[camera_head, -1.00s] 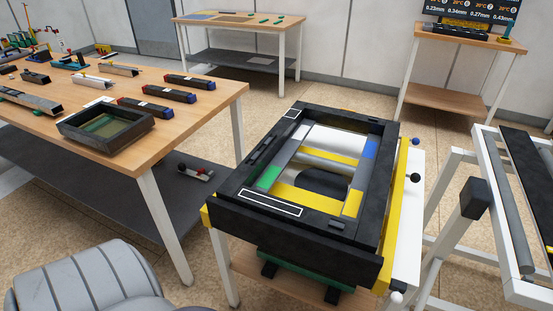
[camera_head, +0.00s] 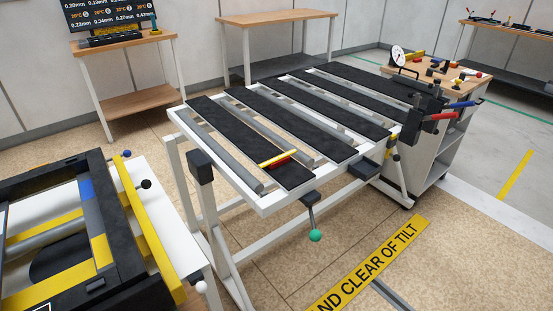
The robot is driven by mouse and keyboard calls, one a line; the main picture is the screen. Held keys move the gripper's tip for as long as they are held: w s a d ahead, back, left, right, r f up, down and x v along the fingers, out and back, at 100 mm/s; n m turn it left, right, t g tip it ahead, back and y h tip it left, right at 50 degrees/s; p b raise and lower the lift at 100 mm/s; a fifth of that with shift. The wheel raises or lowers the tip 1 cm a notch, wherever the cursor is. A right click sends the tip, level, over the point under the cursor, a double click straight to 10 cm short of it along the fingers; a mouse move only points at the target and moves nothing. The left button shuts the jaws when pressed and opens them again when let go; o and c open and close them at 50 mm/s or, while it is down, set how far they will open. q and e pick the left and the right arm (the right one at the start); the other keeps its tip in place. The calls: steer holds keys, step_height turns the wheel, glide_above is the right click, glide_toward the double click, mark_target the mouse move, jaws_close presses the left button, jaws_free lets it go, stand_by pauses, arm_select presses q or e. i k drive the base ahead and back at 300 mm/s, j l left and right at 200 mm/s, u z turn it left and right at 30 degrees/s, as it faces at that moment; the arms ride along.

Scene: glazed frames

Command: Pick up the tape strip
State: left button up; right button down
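A short thin yellow and red piece (camera_head: 278,159) lies across the near end of a black slat on the white-framed rack. It is the only loose strip-like thing I make out on the rack, but it is too small to tell if it is the tape strip. Neither of my grippers shows in the head view.
The white-framed rack (camera_head: 222,164) has black slats, grey rollers and a green-knobbed lever (camera_head: 316,236). A black and yellow framed machine (camera_head: 128,240) stands at left. A tool cart (camera_head: 440,160) stands at right. Open floor carries a yellow warning strip (camera_head: 372,268).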

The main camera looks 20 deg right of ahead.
mark_target(283, 156)
steer(key=u, duration=0.35)
steer(key=l+u, duration=0.8)
steer(key=l, duration=0.15)
steer(key=k+l+u, duration=0.15)
steer(key=l+u, duration=0.25)
